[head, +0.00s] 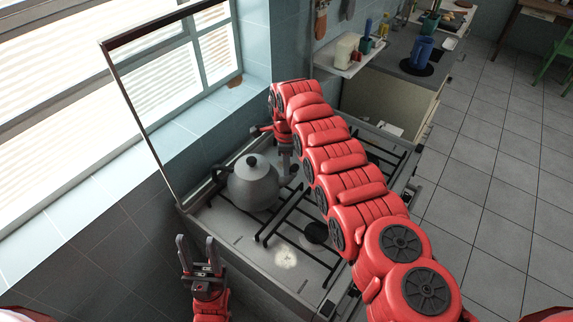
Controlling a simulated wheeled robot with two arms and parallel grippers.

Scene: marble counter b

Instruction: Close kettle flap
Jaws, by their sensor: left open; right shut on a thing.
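A grey metal kettle (253,184) with a domed lid and a top knob stands upright on the stove's back left grate. Its handle shows at its left, and its spout side is at its right. My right gripper (287,160) points down at the kettle's right side, by the spout, and is shut on part of the kettle there. The flap itself is hidden or too small to make out. My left gripper (197,250) is open and empty, with its fingers apart, in front of the stove's left corner and away from the kettle.
The stove (232,232) has black grates and a raised glass cover (143,123) at its left, by the window. My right arm covers much of the stove's right side. A shelf (350,62) with bottles stands behind. The tiled floor (490,170) at right is clear.

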